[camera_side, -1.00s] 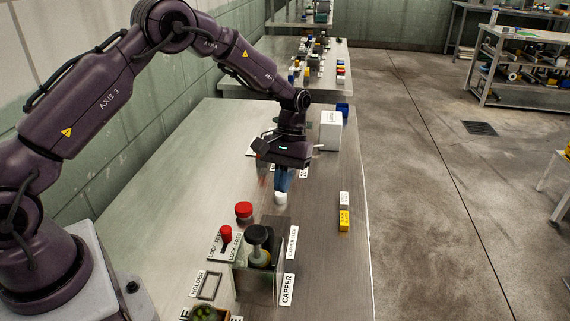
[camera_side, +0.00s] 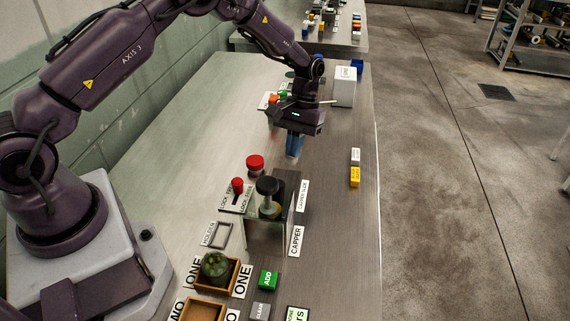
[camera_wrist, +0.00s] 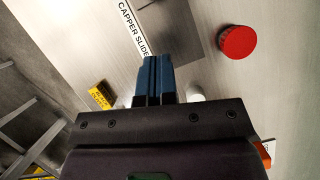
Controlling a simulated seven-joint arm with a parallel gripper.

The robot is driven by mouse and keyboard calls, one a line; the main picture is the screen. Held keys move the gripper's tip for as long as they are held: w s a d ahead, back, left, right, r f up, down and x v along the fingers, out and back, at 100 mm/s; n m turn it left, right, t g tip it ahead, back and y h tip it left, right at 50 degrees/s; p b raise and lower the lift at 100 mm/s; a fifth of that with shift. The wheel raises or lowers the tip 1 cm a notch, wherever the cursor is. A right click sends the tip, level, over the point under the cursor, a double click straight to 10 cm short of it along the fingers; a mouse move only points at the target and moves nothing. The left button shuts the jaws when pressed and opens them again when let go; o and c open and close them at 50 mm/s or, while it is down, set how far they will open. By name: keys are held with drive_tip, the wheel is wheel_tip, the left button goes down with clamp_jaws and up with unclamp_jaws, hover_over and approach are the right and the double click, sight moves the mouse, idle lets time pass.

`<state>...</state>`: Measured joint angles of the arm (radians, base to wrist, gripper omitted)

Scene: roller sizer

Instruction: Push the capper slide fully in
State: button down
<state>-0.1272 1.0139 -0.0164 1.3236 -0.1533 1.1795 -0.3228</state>
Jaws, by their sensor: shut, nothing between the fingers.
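The capper (camera_side: 262,225) is a clear-fronted housing on the table, labelled CAPPER and CAPPER SLIDE. A dark round knob (camera_side: 267,186) stands on its slide, above a yellowish part inside. My gripper (camera_side: 294,146) is beyond the capper in the side view, pointing down, its blue fingers shut and empty. It is apart from the capper. In the wrist view the blue fingers (camera_wrist: 153,80) are together, just below the CAPPER SLIDE label (camera_wrist: 133,27) and the dark side of the capper (camera_wrist: 165,45). How far in the slide sits is hard to tell.
A white cap-like piece (camera_wrist: 195,94) is near the fingers. White and yellow blocks (camera_side: 355,177) lie at the right. A jar (camera_side: 215,267) sits in a wooden tray at the front.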

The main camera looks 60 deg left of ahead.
sight(280, 183)
drive_tip(key=shift+x, duration=1.15)
drive_tip(key=s, duration=0.1)
drive_tip(key=s+d, duration=0.1)
drive_tip(key=shift+s+d, duration=0.25)
drive_tip(key=shift+s+d+r, duration=0.1)
drive_tip(key=shift+s+d, duration=0.15)
drive_tip(key=shift+s, duration=0.2)
drive_tip(key=shift+s+d, duration=0.75)
drive_tip(key=shift+s, duration=0.1)
drive_tip(key=shift+s+d, duration=0.25)
drive_tip(key=shift+s, duration=0.1)
drive_tip(key=shift+w, duration=0.1)
